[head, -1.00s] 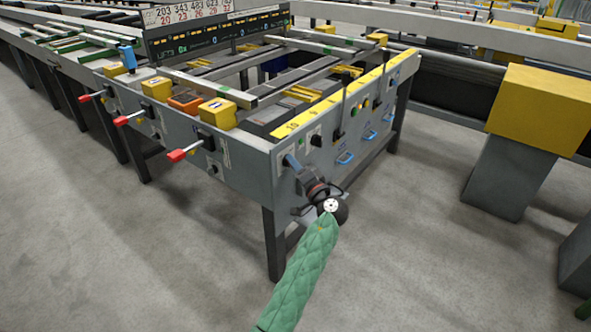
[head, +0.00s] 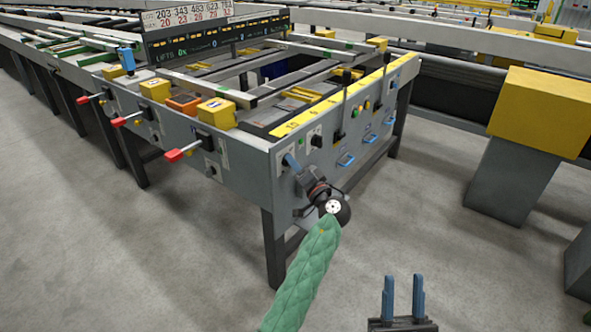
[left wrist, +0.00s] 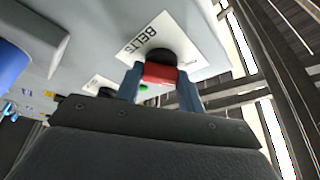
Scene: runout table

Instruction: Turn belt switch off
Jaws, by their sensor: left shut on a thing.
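The belt switch (left wrist: 160,72) has a red handle on a dark round base, on a white plate marked BELTS (left wrist: 150,40) in the left wrist view. My left gripper (left wrist: 161,85) has its blue fingers on both sides of the red handle, shut on it. In the head view my left gripper (head: 293,163) is at the near corner of the table's end panel, and it hides the switch there. My right gripper (head: 403,296) is at the bottom of the head view, fingers pointing up, apart and empty.
The runout table (head: 240,165) has levers with red grips (head: 183,151) on its long side. More knobs, blue handles (head: 345,159) and black levers are on the end panel. A yellow-topped post (head: 540,110) stands at right. The floor between is clear.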

